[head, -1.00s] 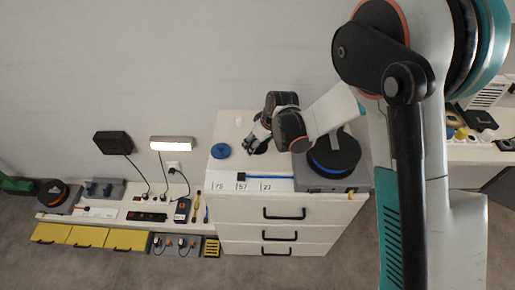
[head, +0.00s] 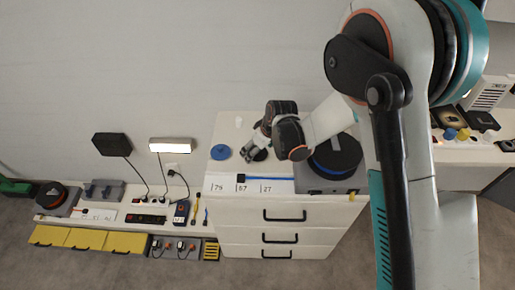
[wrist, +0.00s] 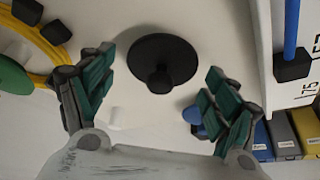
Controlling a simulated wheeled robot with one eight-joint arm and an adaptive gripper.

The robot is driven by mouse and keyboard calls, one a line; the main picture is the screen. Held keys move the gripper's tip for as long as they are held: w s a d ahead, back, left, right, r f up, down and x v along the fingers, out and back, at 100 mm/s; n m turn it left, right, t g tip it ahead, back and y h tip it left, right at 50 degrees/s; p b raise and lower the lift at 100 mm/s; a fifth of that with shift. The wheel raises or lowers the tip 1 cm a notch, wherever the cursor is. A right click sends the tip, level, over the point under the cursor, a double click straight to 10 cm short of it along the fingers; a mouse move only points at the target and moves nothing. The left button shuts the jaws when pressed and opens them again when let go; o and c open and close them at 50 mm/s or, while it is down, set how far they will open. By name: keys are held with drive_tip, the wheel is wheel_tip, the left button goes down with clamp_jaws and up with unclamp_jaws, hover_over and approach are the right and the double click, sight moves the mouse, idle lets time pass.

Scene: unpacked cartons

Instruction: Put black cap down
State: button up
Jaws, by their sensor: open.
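The black cap (wrist: 165,55) is a round disc with a raised knob in its middle. In the wrist view it lies on the white top between and beyond my open fingers, touching neither. In the head view the cap (head: 260,155) lies on the white cabinet top (head: 235,127), partly covered by my gripper (head: 252,148). My gripper also shows in the wrist view (wrist: 160,85); its green-padded fingers are spread wide and empty.
A blue disc (head: 221,152) lies left of the cap. A grey box with a large black-and-blue disc (head: 336,155) stands to the right. A white numbered panel with a blue bar (head: 266,178) lies along the front. Bare white top remains behind the blue disc.

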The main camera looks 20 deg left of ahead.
drive_tip(key=shift+r, duration=0.15)
drive_tip(key=p+v, duration=0.4)
drive_tip(key=v, duration=0.8)
